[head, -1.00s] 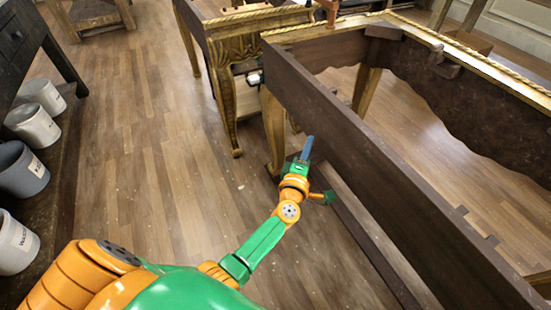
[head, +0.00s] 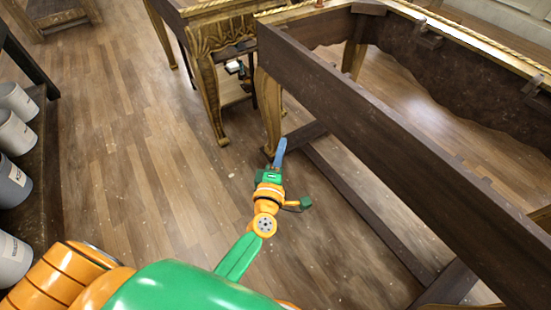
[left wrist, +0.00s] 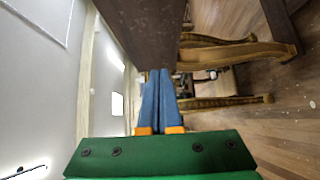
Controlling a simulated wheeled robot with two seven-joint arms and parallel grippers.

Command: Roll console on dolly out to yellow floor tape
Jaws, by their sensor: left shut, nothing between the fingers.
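The console (head: 370,130) fills the right side of the head view, with a long dark wooden rail, gilt rope edging, an open top and curved gilt legs. Dark beams on the floor beneath it look like the dolly (head: 362,208); its wheels cannot be made out. My left gripper (head: 281,145) has blue fingers, shut and empty, by the console's near-left gilt leg (head: 268,110); I cannot tell whether they touch it. In the left wrist view the fingers (left wrist: 161,72) point along the dark rail (left wrist: 142,30). My right gripper and any yellow tape are out of view.
A second carved gilt table (head: 207,85) stands just beyond the console. Several grey and white buckets (head: 15,185) sit on a low dark shelf at the left. A wooden stand (head: 55,15) is at the far left. The plank floor (head: 140,150) between them is clear.

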